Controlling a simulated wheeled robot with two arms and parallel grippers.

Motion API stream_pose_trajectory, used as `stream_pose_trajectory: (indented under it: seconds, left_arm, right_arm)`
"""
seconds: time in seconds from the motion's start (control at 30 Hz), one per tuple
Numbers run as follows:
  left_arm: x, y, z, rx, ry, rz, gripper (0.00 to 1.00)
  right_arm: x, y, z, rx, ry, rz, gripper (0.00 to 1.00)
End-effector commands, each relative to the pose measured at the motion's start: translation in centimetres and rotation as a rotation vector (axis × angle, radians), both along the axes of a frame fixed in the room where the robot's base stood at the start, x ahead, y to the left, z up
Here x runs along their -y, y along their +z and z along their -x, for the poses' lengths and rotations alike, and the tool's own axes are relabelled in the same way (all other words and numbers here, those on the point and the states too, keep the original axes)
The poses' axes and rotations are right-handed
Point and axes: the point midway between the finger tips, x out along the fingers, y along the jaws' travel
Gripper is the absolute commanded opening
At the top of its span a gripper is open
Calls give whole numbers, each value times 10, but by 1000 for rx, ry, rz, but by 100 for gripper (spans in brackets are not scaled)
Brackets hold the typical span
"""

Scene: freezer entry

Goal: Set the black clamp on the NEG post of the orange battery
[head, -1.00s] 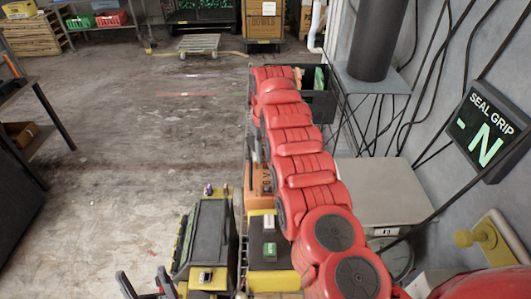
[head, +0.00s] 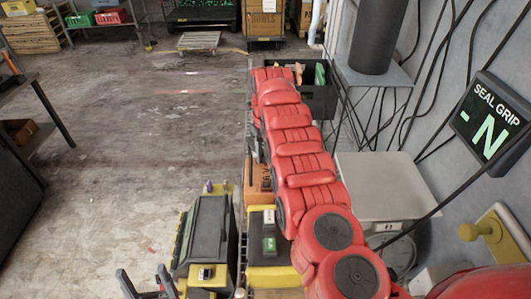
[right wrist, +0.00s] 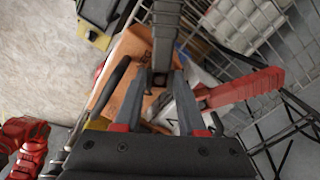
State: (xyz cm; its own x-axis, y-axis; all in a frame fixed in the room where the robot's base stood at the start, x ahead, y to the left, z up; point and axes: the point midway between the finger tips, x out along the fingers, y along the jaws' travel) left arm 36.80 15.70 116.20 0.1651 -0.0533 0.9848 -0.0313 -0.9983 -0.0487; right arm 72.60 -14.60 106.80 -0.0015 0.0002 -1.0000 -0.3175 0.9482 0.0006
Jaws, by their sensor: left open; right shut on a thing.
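The orange battery, an orange block with dark lettering (head: 258,180), shows in part beside my red right arm in the head view. It also shows behind the fingers in the right wrist view (right wrist: 133,50). My right gripper (right wrist: 160,88) is shut on a long dark grey piece (right wrist: 165,35), which looks like the black clamp. This piece lies across the view of the battery; I cannot tell whether it touches it. The NEG post cannot be made out. In the head view my right gripper is hidden by its arm. My left gripper (head: 148,284) is open and empty at the bottom left.
A black and yellow case (head: 207,232) and a black box with small switches (head: 268,245) stand left of my right arm. A red-handled thing (right wrist: 240,88) and wire mesh (right wrist: 215,50) lie close to the right gripper.

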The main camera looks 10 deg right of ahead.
Motion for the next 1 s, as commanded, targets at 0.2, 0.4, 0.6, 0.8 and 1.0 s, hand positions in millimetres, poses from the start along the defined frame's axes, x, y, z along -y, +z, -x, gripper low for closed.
stream_pose_trajectory:
  seconds: [0.2, 0.4, 0.6, 0.8, 1.0]
  left_arm:
    - [0, 0, 0, 0, 0, 0, 74]
    - [0, 0, 0, 0, 0, 0, 74]
    - [0, -5, 0, 0, 0, 0, 74]
    - [0, -3, 0, 0, 0, 0, 74]
    - [0, 36, 0, 0, 0, 0, 74]
  right_arm:
    - [0, 0, 0, 1, 0, 0, 72]
    - [0, 0, 0, 0, 0, 0, 75]
    - [1, 7, 0, -1, -1, -2, 75]
    - [2, 47, -1, 2, -2, -1, 75]
    - [0, 94, 0, 0, 0, 0, 75]
